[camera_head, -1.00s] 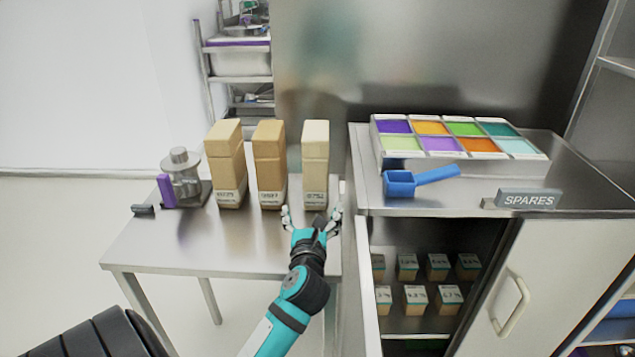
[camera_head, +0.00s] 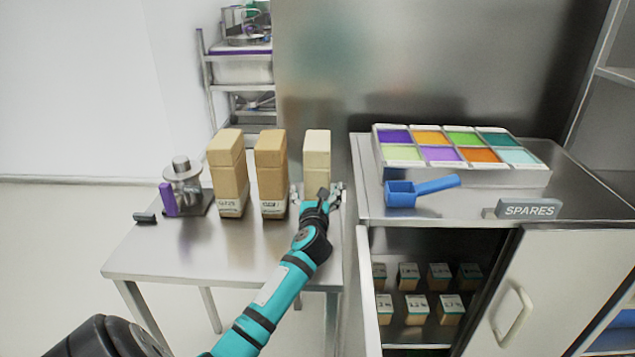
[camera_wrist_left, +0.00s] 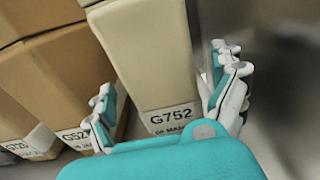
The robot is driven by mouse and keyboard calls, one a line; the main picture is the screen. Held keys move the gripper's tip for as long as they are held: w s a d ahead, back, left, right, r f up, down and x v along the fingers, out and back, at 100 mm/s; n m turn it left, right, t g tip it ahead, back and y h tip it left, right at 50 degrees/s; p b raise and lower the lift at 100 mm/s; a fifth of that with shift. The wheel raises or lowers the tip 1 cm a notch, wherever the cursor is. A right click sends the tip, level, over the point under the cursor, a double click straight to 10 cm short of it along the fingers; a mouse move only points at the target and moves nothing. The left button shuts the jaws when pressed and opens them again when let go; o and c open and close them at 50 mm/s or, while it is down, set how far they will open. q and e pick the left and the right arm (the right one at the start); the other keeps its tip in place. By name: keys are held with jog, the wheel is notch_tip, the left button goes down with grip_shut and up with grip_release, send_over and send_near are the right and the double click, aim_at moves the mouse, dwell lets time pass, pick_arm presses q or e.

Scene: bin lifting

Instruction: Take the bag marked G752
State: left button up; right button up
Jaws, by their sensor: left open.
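The pale cream bag marked G752 (camera_head: 317,155) stands upright at the right end of a row of three bags on the metal table. Its label reads G752 in the left wrist view (camera_wrist_left: 168,117). My left gripper (camera_head: 317,192) is open at the bag's lower part and hides its label in the head view. In the wrist view, one finger is on each side of the bag (camera_wrist_left: 150,60); I cannot tell whether they touch it. The middle tan bag (camera_head: 270,172) and the left tan bag (camera_head: 228,172) stand to its left. My right gripper is not in view.
A grinder-like device (camera_head: 183,185) stands at the table's left. To the right, a cabinet (camera_head: 440,212) carries a colored tray (camera_head: 390,163), a blue scoop (camera_head: 420,189) and a SPARES sign (camera_head: 530,209). Small boxes sit inside it. The table's front is clear.

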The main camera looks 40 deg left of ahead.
pick_arm(q)
jog(key=x, duration=0.3)
jog(key=shift+w+a+f, duration=0.1)
jog(key=shift+w+a, duration=0.1)
jog(key=shift+w, duration=0.1)
jog(key=c, duration=1.4)
jog(key=shift+r, duration=0.25)
